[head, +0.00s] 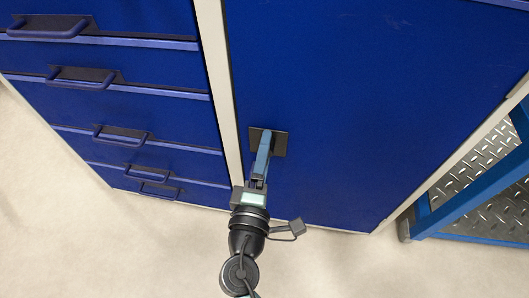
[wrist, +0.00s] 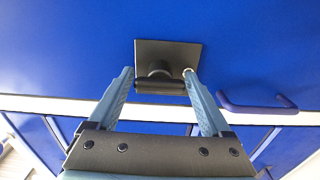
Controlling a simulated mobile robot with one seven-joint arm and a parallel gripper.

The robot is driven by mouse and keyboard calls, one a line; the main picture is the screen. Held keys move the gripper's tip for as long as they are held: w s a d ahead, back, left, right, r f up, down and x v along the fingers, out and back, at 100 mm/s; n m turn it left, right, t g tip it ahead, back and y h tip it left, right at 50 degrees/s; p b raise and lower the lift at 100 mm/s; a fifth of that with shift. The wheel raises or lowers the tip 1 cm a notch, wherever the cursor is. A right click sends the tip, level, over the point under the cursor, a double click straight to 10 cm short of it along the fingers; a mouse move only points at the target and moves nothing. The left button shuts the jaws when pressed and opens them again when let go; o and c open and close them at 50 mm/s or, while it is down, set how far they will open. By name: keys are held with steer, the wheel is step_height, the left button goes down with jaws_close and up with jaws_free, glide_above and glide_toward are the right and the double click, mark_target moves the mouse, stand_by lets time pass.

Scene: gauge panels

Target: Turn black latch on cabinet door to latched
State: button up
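The black latch shows in the wrist view as a square dark plate (wrist: 190,46) on the blue cabinet door (wrist: 80,45), with a round hub and a short black handle bar (wrist: 160,86). The bar lies crosswise in that picture, parallel to the door's edge. My gripper (wrist: 158,72) is open, with one finger near each end of the bar. I cannot tell whether either finger touches it. In the head view, my gripper (head: 267,142) reaches the latch plate (head: 280,143) near the left edge of the door (head: 350,90), and hides the handle.
Blue drawers with bar handles (head: 80,78) stand left of the door, beyond a pale frame strip (head: 218,75). One drawer handle (wrist: 257,106) shows close to my right finger in the wrist view. A blue-framed metal rack (head: 470,200) stands at right. The pale floor (head: 120,240) is clear.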

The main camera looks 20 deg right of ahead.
steer(key=shift+o, duration=0.9)
steer(key=p+v, duration=0.1)
steer(key=v, duration=1.2)
